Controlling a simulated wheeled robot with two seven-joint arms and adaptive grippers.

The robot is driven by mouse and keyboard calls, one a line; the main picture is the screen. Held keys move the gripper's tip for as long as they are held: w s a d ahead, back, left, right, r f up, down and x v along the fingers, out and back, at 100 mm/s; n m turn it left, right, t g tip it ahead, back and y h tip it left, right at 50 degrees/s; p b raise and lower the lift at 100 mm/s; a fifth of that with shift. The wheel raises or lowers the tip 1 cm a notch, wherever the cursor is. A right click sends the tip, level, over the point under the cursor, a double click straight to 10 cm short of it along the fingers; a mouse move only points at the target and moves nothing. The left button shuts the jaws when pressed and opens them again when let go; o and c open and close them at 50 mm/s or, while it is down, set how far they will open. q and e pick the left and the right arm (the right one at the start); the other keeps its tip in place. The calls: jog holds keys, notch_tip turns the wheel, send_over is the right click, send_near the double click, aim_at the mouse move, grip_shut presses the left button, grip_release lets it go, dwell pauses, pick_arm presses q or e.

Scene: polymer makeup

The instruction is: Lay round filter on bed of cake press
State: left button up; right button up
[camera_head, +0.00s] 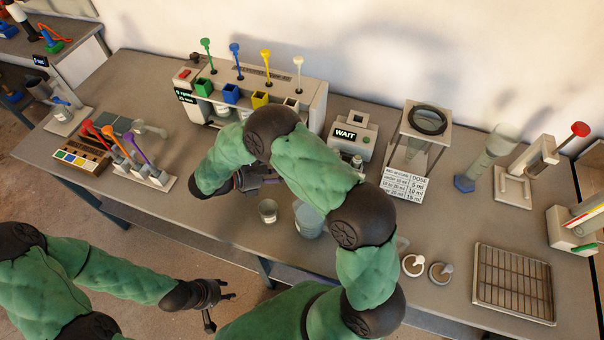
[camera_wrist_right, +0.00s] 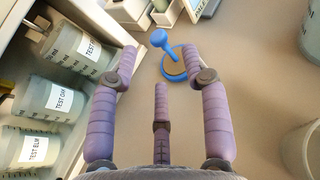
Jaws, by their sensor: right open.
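A blue ring-shaped disc with an upright knobbed handle (camera_wrist_right: 172,62) lies on the table in the right wrist view. It may be the round filter. My right gripper (camera_wrist_right: 168,65) is open, its fingers apart around the near side of the disc; I cannot tell if they touch it. In the head view my right arm hides the disc and most of this gripper (camera_head: 258,180). A white disc (camera_head: 413,265) and a grey disc (camera_head: 440,271) of similar shape lie at the right. My left gripper (camera_head: 220,302) is open and empty before the table edge. I cannot tell which device is the cake press.
A dosing machine (camera_head: 317,105) with coloured levers stands at the back. A clear cup (camera_head: 268,211) and a bluish beaker (camera_head: 308,220) stand near the right arm. A wire rack (camera_head: 514,283), a red-knobbed stand (camera_head: 524,172) and a WAIT box (camera_head: 348,134) stand further right.

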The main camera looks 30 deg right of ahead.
jog(key=b+x, duration=0.1)
jog(key=x, duration=0.1)
jog(key=b+x, duration=0.1)
jog(key=x, duration=0.2)
jog(key=shift+d+f, duration=0.25)
jog(key=shift+f, duration=0.1)
grip_shut()
